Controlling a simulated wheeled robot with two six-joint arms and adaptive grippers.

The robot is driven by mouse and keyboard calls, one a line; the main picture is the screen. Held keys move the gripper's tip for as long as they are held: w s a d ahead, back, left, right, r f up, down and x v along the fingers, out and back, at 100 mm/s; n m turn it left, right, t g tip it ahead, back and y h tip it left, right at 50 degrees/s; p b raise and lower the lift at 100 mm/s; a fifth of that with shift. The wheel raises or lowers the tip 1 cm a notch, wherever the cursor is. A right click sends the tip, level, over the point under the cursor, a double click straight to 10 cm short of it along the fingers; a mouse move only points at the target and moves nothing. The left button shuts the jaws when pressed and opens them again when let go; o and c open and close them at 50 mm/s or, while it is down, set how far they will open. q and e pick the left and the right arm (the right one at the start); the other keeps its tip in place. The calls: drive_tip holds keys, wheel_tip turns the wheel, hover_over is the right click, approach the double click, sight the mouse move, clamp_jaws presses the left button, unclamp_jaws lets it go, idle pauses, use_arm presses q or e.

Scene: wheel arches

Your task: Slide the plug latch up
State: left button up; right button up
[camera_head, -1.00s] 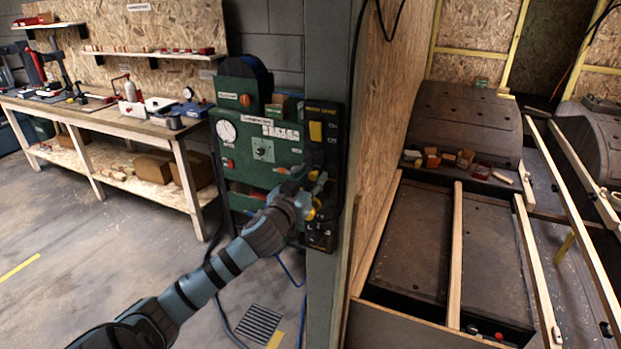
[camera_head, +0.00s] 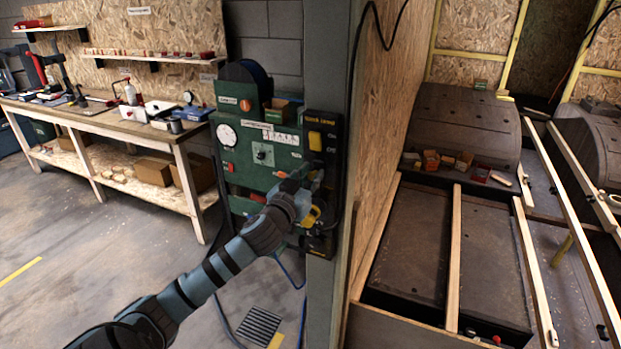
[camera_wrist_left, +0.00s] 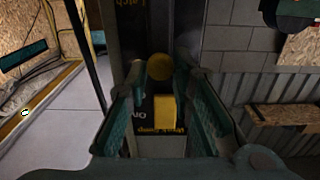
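A narrow black panel (camera_head: 325,160) is fixed to the grey post. It has a yellow rectangular switch (camera_head: 315,140) near its top, and a yellow latch knob (camera_head: 311,216) lower down, partly hidden by my gripper. My left gripper (camera_head: 309,196) is at the lower half of the panel, below the switch. In the left wrist view my open left gripper (camera_wrist_left: 165,80) has a finger on each side, with the round yellow knob (camera_wrist_left: 160,67) and the switch (camera_wrist_left: 166,112) seen between them. The panel's lettering appears upside down there. I cannot tell whether the fingers touch the knob.
A green cabinet (camera_head: 240,150) with a gauge stands left of the panel. The grey post (camera_head: 338,60) and a chipboard wall (camera_head: 390,130) are close on the right. A workbench (camera_head: 100,120) stands at the left. The floor between is mostly clear, with a blue cable near the cabinet.

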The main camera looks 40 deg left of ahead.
use_arm(q)
drive_tip(key=o, duration=0.3)
drive_tip(key=shift+s, duration=0.1)
drive_tip(key=v, duration=1.2)
